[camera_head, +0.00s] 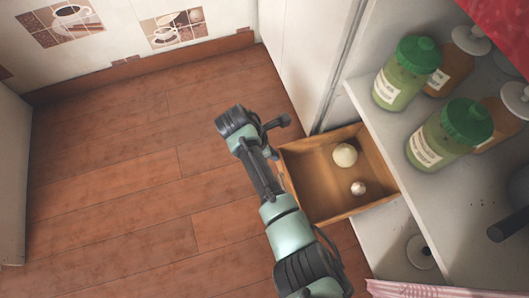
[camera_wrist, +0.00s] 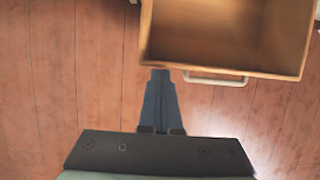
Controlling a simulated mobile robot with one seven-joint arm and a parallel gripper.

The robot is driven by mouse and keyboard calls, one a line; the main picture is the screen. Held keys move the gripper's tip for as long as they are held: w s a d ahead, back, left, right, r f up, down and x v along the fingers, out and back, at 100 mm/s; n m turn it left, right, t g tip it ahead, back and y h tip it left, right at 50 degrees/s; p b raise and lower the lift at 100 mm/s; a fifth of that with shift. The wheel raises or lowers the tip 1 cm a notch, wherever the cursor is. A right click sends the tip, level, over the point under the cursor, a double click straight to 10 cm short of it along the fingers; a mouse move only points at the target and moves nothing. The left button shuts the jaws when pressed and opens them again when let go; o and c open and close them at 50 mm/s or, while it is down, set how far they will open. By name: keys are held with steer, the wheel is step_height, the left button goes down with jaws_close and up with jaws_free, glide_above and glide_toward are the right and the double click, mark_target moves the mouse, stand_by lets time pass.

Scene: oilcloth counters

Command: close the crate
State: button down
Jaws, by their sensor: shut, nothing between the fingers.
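The crate (camera_head: 382,172) is a brown wooden drawer-like box, pulled out below the counter on the right of the head view. Two round pale things lie in it, a larger one (camera_head: 345,155) and a smaller one (camera_head: 358,188). In the wrist view the crate's front wall (camera_wrist: 225,66) shows at the top, with a pale bar handle (camera_wrist: 215,78) on it. My gripper (camera_head: 285,120) is shut and empty, by the upper end of the crate's front. In the wrist view its fingertips (camera_wrist: 160,75) point at the front wall, left of the handle; I cannot tell whether they touch.
Green-lidded jars (camera_head: 408,72) and brown jars stand on the pale shelf (camera_head: 400,135) above and right of the crate. A white cabinet side (camera_head: 300,50) stands behind the crate. The wooden floor (camera_head: 120,170) to the left is clear.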

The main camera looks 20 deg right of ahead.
steer(key=d, duration=1.8)
steer(key=shift+w, duration=0.35)
steer(key=shift+r, duration=0.1)
steer(key=shift+p, duration=0.3)
steer(key=a+r+p, duration=0.8)
steer(key=r+p, duration=0.1)
steer(key=p, duration=0.2)
steer(key=shift+s, duration=0.15)
steer(key=shift+a, duration=0.1)
